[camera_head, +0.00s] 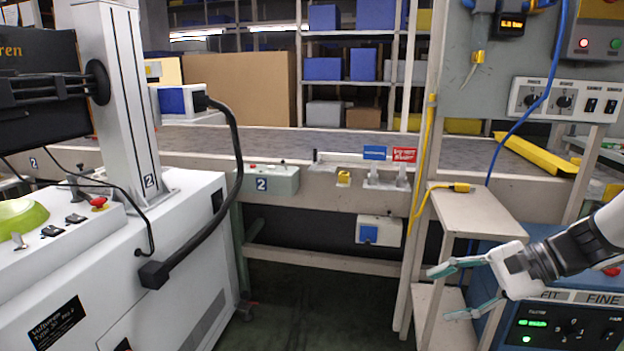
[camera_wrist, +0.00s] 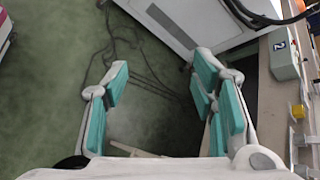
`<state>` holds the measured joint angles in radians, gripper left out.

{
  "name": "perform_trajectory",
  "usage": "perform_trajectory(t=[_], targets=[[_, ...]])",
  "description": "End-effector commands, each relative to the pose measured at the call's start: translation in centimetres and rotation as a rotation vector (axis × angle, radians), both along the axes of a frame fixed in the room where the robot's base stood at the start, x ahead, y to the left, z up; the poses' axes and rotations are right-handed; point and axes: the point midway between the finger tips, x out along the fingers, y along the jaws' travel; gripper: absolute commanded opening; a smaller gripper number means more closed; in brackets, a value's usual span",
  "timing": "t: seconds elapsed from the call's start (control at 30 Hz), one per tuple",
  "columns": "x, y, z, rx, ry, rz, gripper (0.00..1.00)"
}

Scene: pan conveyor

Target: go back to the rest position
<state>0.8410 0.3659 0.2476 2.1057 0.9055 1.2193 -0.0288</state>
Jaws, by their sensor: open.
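My gripper (camera_head: 458,289) is at the right side of the head view, beside a small stand with a wooden top, and it points left. Its teal-padded fingers are spread apart with nothing between them. In the wrist view the fingers (camera_wrist: 165,105) are also wide apart, with green floor visible between them.
A conveyor (camera_head: 330,143) runs across the back. A white machine cabinet (camera_head: 130,265) stands at the left with a black cable. The small stand (camera_head: 475,212) and a blue control unit (camera_head: 565,325) are near my arm. The dark floor (camera_head: 310,305) in the middle is clear.

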Motion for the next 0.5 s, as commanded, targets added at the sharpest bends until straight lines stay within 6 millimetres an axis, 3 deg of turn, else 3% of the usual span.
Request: perform_trajectory(t=[0.03,0.2,0.5], targets=[[-1.3,1.8,1.0,-0.056,-0.007,0.072,0.52],[-6.5,6.1,3.4,-0.231,-0.023,0.292,0.52],[-16.5,9.8,6.0,-0.534,-0.083,0.631,0.52]])
